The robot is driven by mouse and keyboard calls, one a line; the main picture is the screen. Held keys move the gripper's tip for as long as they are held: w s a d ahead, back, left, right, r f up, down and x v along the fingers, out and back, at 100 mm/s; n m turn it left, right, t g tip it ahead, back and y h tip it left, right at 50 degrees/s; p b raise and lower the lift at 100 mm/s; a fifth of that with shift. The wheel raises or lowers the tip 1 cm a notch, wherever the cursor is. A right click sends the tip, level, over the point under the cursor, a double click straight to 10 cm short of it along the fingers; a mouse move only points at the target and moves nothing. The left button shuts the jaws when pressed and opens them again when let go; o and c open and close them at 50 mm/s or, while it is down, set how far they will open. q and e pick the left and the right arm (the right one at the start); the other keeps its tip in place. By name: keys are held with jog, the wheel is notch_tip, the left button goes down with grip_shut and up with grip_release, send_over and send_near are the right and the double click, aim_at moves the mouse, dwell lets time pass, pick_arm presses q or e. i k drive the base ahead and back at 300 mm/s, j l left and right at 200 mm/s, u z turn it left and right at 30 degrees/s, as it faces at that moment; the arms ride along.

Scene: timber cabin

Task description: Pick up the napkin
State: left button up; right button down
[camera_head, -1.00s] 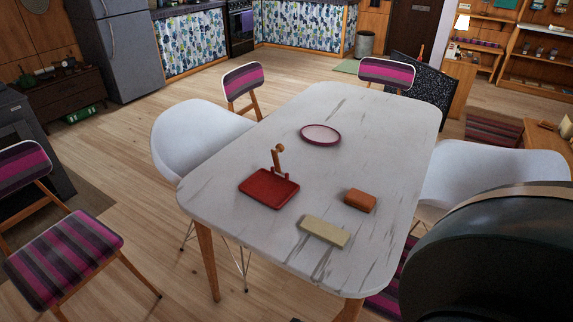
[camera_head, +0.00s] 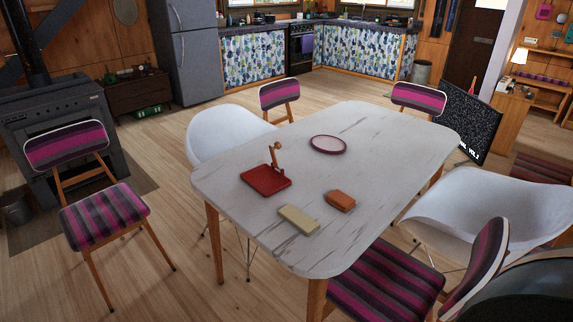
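Nothing here is clearly a napkin. On the white table (camera_head: 221,186) lie a flat beige block-like piece (camera_head: 298,219) near the front edge and a smaller orange-brown block-like piece (camera_head: 341,201) to its right. Either could be folded cloth; I cannot tell. A red square tray (camera_head: 262,183) with a small wooden upright (camera_head: 275,157) at its back stands to their left. A round pale plate (camera_head: 328,145) with a dark red rim lies farther back. Neither of my grippers is in view.
White shell chairs stand at the table's left (camera_head: 225,135) and right (camera_head: 490,205). Striped chairs stand at front right (camera_head: 385,285), far left (camera_head: 100,215) and behind the table. A stove (camera_head: 60,130) is at left. Wooden floor is open at front left.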

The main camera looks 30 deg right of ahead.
aim_at(307, 226)
jog(key=k+l+u, duration=0.2)
jog(key=k+l, duration=0.7)
jog(key=l, duration=0.15)
jog(key=k+l+u, duration=0.15)
jog(key=l, duration=0.2)
jog(key=k+l, duration=0.2)
jog(key=l, duration=0.4)
jog(key=k+l+u, duration=0.15)
jog(key=l, duration=1.2)
jog(key=k+l+u, duration=0.1)
jog(key=l, duration=0.45)
